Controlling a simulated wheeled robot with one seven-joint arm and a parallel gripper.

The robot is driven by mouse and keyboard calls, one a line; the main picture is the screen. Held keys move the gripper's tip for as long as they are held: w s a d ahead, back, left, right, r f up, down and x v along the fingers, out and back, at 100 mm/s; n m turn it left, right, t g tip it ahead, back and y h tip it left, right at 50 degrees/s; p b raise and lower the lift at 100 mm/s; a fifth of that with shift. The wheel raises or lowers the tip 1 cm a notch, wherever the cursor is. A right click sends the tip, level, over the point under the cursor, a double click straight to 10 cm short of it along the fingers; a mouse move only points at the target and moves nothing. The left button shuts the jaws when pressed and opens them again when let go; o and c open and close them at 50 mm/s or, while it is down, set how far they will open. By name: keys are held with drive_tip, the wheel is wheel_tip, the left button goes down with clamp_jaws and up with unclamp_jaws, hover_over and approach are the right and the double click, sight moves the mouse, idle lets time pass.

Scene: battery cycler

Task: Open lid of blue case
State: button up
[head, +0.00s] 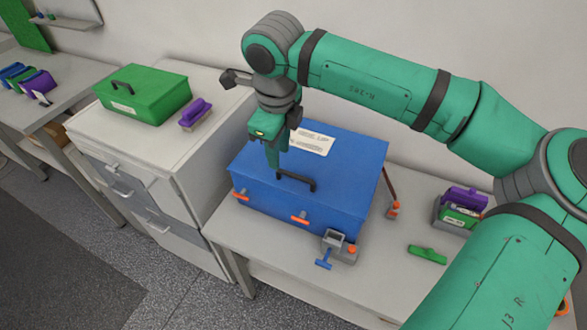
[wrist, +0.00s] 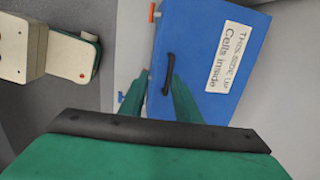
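The blue case (head: 340,165) stands on the light table with its lid shut. A white label (head: 312,142) and a black handle (head: 297,181) are on the lid. Two orange latches are on its front, a left one (head: 241,195) and a right one (head: 300,218). My gripper (head: 273,165) points down over the lid, just left of and behind the handle in the head view. In the wrist view my gripper's fingers (wrist: 161,77) are apart, with the handle (wrist: 168,75) showing between their tips, closer to the right one. I cannot tell the exact height of the tips above the handle.
A grey fixture with a blue lever (head: 338,247) stands at the case's front right corner. A green piece (head: 427,254) and a holder with purple and green blocks (head: 461,208) lie to the right. A green case (head: 143,92) and purple block (head: 195,114) sit on the left cabinet.

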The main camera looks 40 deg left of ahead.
sight(294, 175)
drive_tip(key=shift+t+h, duration=0.3)
drive_tip(key=shift+t, duration=0.2)
drive_tip(key=w+f, duration=0.1)
drive_tip(key=f, duration=0.2)
drive_tip(key=w+f, duration=0.1)
drive_tip(key=f, duration=0.2)
drive_tip(key=w+d+f, duration=0.1)
drive_tip(key=w+f, duration=0.1)
drive_tip(key=f, duration=0.1)
drive_tip(key=shift+f, duration=0.3)
clamp_jaws()
